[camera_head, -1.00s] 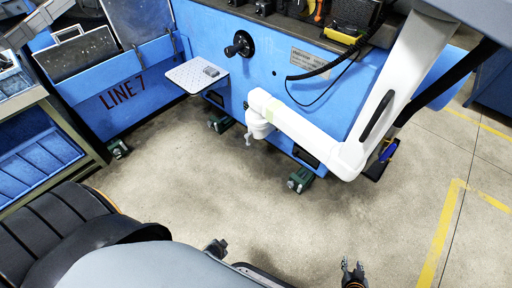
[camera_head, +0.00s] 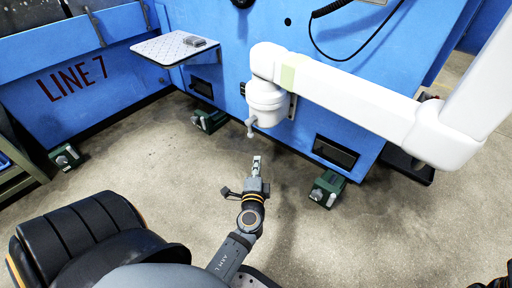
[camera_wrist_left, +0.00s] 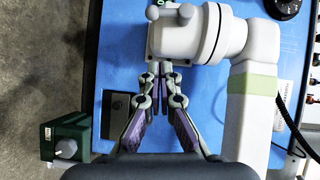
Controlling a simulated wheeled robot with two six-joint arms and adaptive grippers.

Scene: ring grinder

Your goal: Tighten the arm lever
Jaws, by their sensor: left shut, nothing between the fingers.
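The white jointed arm (camera_head: 350,92) reaches out from the blue machine. At its end joint a small light-grey lever (camera_head: 250,127) hangs on the lower left side. In the left wrist view this lever (camera_wrist_left: 184,14) shows at the top edge, with a rounded knob end. My left gripper (camera_head: 256,164) points at the joint from below and is shut and empty, apart from the lever. Its fingers also show in the left wrist view (camera_wrist_left: 165,72), in front of the white joint housing (camera_wrist_left: 180,40). Only a dark piece of my right gripper shows at the bottom right corner of the head view.
The blue machine wall (camera_head: 225,60) stands behind the arm. A perforated white shelf (camera_head: 165,48) juts out at the left with a small grey block (camera_head: 194,41) on it. Green machine feet (camera_head: 326,189) stand on the floor. The concrete floor (camera_head: 130,160) between is open.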

